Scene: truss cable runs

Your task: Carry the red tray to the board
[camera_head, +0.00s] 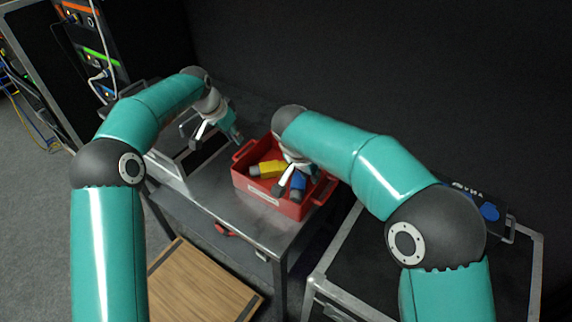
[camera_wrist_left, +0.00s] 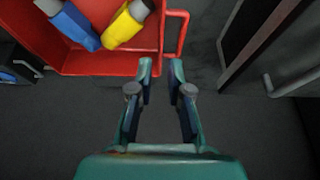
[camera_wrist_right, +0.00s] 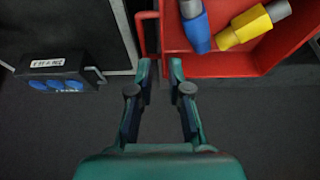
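The red tray (camera_head: 266,198) stands on a grey metal table (camera_head: 203,189) and holds yellow (camera_head: 267,169) and blue (camera_head: 298,184) connectors. My left gripper (camera_head: 237,139) is open and empty beside the tray's far-left end; its fingertips point at a tray handle (camera_wrist_left: 181,36) in the left wrist view. My right gripper (camera_wrist_right: 160,68) is open at the other end; its fingertips are close to the other handle (camera_wrist_right: 148,34). In the head view my right arm partly covers the tray and its fingertips are hard to make out. A wooden board (camera_head: 198,282) lies low in front of the table.
A black case with metal edges (camera_head: 322,284) stands at the right, with a black box with blue sockets (camera_wrist_right: 58,78) on it. A rack with cables (camera_head: 96,55) stands at the far left. A dark framed panel is beside my left gripper.

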